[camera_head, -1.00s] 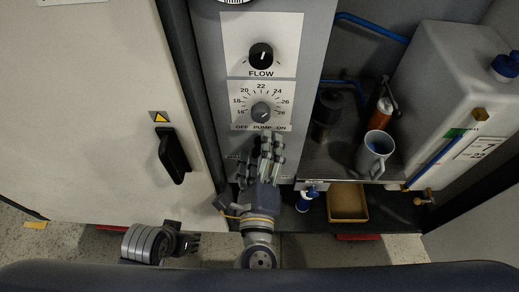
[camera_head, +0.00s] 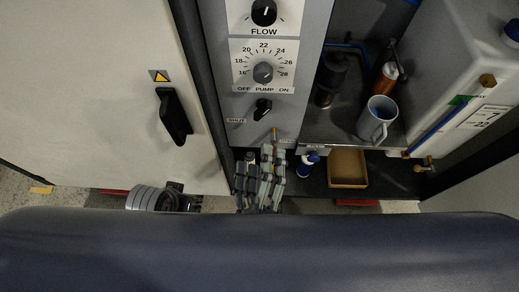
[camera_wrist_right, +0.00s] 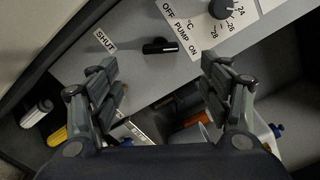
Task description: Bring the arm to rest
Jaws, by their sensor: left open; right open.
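My right gripper (camera_head: 260,172) is in front of the lower end of the grey control panel, with nothing between its fingers. In the right wrist view its open fingers (camera_wrist_right: 160,80) stand apart, one on each side, short of the panel. The black pump switch (camera_head: 263,109) is clear of the gripper. It also shows in the right wrist view (camera_wrist_right: 160,46), between the SHUT label and the PUMP ON lettering.
The white door with a black handle (camera_head: 173,117) is at the left. Floor shows below the cabinet.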

